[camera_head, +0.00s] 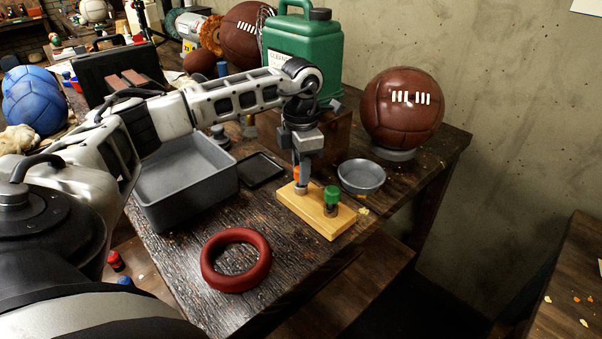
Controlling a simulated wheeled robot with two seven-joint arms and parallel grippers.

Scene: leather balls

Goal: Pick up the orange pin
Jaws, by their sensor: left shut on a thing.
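The orange pin (296,173) stands at the left end of a light wooden block (318,217) on the dark table. Only a small orange part of it shows, because my left gripper (301,182) covers the rest. That gripper points down over the block and is shut on the orange pin. A green pin (331,197) stands upright on the same block, just right of the gripper. Whether the orange pin is lifted off the block at all, I cannot tell. My right gripper is not in view.
A grey tray (185,205) stands left of the block, with a flat black tray (259,170) beside it. A round grey dish (361,177) is to the right. A red ring (236,260) lies in front. A brown ball (402,107) and a green canister (300,55) stand behind.

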